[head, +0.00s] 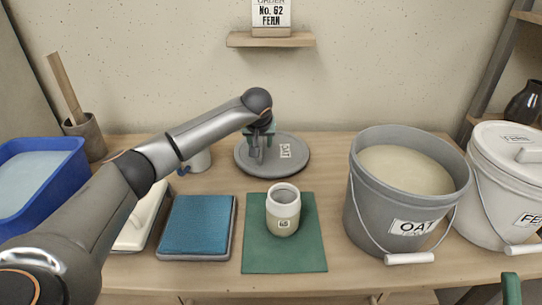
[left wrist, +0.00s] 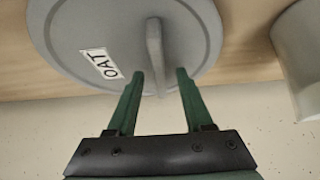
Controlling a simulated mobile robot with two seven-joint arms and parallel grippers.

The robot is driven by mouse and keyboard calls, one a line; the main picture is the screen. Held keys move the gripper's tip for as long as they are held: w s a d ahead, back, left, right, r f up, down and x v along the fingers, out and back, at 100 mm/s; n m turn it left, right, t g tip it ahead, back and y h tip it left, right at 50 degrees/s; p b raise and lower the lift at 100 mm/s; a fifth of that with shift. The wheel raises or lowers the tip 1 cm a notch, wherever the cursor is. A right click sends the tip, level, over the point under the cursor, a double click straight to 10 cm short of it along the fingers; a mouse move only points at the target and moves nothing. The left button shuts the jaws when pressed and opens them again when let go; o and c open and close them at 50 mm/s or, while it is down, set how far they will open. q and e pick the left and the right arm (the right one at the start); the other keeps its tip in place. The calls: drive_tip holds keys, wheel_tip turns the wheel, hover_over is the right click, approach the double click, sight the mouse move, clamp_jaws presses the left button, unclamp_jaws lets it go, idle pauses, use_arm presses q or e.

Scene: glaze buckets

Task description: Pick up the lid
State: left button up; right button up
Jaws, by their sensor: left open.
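The lid (head: 296,166) is a round grey disc marked OAT, lying flat on the table behind the green mat. It also shows in the left wrist view (left wrist: 195,30), with a raised bar handle (left wrist: 155,45) across it. My left gripper (head: 262,153) is over the lid, pointing down at the handle. In the left wrist view its green fingers (left wrist: 156,75) are open, one on each side of the handle's end. I cannot tell whether they touch it. The grey OAT bucket (head: 370,205) stands open to the right, filled with pale glaze.
A jar (head: 283,212) stands on the green mat (head: 262,260). A white mug (head: 201,161) is close left of the lid. A blue pad (head: 197,225), a blue tub (head: 72,170) and a lidded white bucket (head: 482,200) stand around. A small shelf (head: 240,40) is above.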

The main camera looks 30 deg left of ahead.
use_arm(q)
drive_tip(key=shift+c, duration=0.3)
clamp_jaws()
idle(0.4)
